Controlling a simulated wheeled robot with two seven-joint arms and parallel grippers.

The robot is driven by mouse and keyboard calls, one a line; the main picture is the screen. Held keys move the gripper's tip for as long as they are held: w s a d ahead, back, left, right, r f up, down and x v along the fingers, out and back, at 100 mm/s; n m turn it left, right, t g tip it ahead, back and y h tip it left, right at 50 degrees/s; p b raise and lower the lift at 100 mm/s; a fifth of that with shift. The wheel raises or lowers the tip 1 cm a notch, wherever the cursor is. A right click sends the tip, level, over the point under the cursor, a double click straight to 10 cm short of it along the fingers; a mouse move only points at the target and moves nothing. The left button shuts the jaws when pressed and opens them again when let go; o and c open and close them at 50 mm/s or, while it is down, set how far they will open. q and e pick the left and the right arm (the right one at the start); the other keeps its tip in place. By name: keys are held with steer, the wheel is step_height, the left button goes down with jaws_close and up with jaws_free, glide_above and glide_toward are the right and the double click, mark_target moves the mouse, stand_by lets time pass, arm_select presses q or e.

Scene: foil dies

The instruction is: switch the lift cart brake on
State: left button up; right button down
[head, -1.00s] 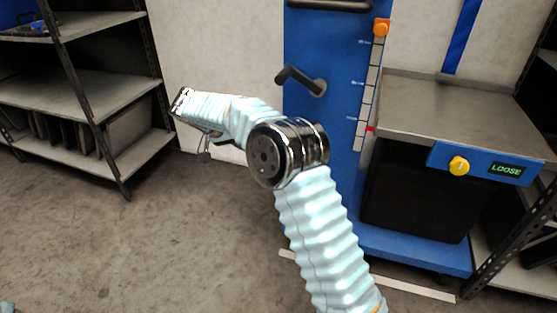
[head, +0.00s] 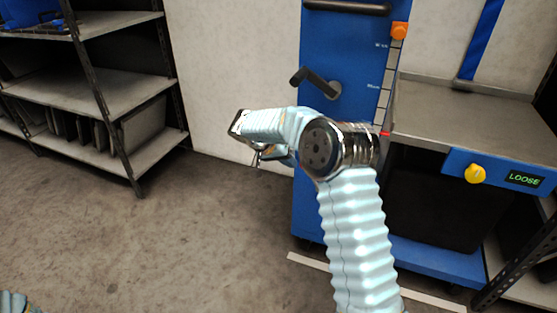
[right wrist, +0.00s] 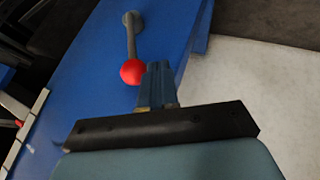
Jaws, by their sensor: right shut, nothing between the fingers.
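The lift cart (head: 316,190) is blue, with a grey top (head: 450,120). A yellow knob (head: 474,174) sits on its front box beside a display (head: 524,179) reading LOOSE. In the right wrist view, a grey lever (right wrist: 131,42) with a red ball (right wrist: 133,71) stands on a blue panel. My right gripper (right wrist: 158,78) is shut and empty, its fingertips close beside the red ball; contact cannot be told. In the head view, my right arm hides part of the cart, and the red ball is not visible. My left gripper is out of view.
A black crank handle (head: 318,82) sticks out from the cart's column, beside a scale with an orange marker (head: 399,31). A dark-framed shelf (head: 95,98) stands at the left. Bare floor (head: 190,240) lies between shelf and cart.

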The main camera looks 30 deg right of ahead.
steer(key=shift+s+d, duration=0.15)
steer(key=shift+d, duration=0.05)
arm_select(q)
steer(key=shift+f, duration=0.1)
